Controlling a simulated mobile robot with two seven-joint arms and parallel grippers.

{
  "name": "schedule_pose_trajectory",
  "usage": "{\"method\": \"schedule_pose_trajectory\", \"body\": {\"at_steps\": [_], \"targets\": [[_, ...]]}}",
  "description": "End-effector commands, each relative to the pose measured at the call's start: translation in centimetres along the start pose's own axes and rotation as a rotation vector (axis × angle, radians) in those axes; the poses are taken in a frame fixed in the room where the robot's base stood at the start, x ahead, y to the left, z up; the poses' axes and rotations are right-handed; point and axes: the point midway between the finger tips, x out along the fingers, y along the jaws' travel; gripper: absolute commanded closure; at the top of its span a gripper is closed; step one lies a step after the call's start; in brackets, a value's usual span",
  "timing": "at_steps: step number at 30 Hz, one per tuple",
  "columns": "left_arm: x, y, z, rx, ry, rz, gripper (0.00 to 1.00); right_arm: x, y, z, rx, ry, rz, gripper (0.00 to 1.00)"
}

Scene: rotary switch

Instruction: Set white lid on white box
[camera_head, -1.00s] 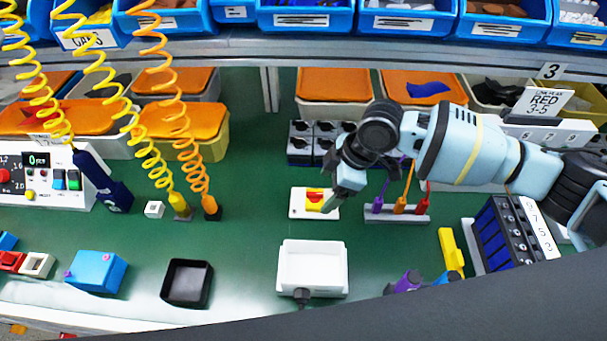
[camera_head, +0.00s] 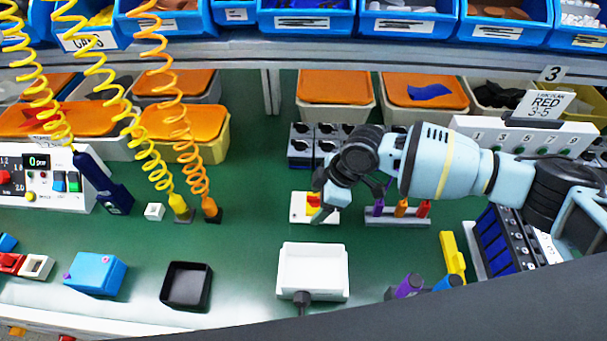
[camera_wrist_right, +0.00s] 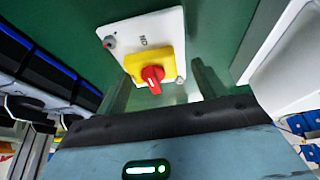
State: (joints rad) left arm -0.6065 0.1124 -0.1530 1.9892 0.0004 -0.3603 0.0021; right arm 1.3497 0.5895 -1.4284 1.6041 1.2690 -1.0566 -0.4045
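The white lid (camera_head: 298,208) lies flat on the green bench, with a yellow plate and red rotary knob on top. It also shows in the right wrist view (camera_wrist_right: 112,30), with the red knob (camera_wrist_right: 153,76) toward the gripper. The open white box (camera_head: 314,292) stands just in front of it, with a dark fitting on its front wall; part of it appears at the right of the wrist view (camera_wrist_right: 275,78). My right gripper (camera_wrist_right: 161,78) is open and empty, its fingers apart on either side of the knob. In the head view the gripper (camera_head: 317,212) covers the lid's right part. Contact is unclear. My left gripper is out of view.
A rack with coloured-handled tools (camera_head: 398,217) stands right of the lid under my right arm. Black sockets (camera_head: 315,140) stand behind it. A black tray (camera_head: 187,286) lies left of the box. Coiled hoses (camera_head: 190,150) hang at left.

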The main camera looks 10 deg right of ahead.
Motion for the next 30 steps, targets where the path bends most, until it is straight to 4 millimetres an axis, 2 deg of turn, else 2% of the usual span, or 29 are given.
{"method": "schedule_pose_trajectory", "body": {"at_steps": [1,9,16,19,30], "targets": [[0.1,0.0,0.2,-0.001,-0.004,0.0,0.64,0.3,-0.1,0.1,0.002,-0.001,-0.004,0.37],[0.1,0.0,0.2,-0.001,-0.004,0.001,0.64,0.3,-0.1,0.1,0.002,-0.001,-0.004,0.71],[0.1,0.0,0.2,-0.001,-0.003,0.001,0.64,0.1,-0.1,0.1,0.002,0.0,-0.004,0.71],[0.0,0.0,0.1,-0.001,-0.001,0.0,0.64,-0.6,0.0,-0.3,0.001,0.001,-0.003,0.71],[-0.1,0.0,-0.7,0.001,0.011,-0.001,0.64,-6.7,0.0,-2.8,-0.001,0.002,0.0,0.71]]}}
